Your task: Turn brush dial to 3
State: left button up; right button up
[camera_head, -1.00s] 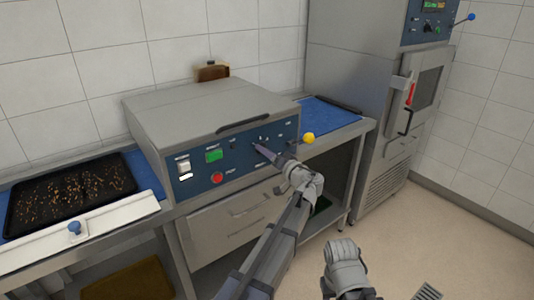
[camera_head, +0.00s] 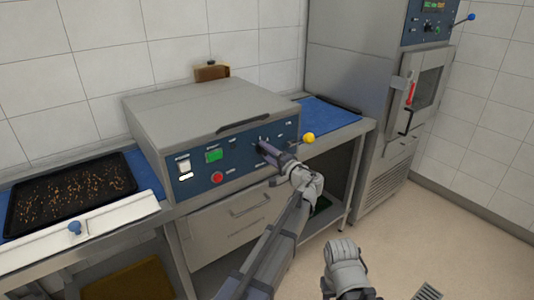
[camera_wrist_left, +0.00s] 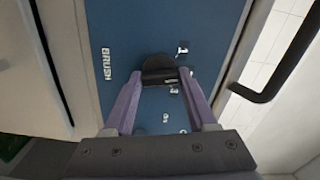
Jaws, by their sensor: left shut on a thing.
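The brush dial is a black knob (camera_wrist_left: 158,68) on the blue control panel (camera_head: 205,182) of the grey machine; the word BRUSH is printed beside it in the left wrist view. My left gripper (camera_head: 262,147) is at the panel with its purple fingers shut on the dial. In the left wrist view the fingers (camera_wrist_left: 160,80) lie on either side of the knob. Small white marks surround the knob, partly hidden; I cannot tell which its pointer faces. My right gripper (camera_head: 345,255) hangs low over the floor, away from the panel, its fingers not clear.
A yellow ball knob (camera_head: 309,138) sticks out right of my left gripper. A black tray (camera_head: 70,193) lies left; a tall oven (camera_head: 345,95) stands right.

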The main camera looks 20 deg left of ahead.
pick_arm(q)
jog(key=m, duration=1.2)
jog(key=shift+m, duration=0.3)
dwell(0.4)
jog(key=o, duration=1.4)
jog(key=shift+c, duration=0.2)
jog(key=v, duration=0.7)
jog(key=shift+s+d, duration=0.25)
jog(key=shift+d, duration=0.1)
jog(key=shift+f, duration=0.1)
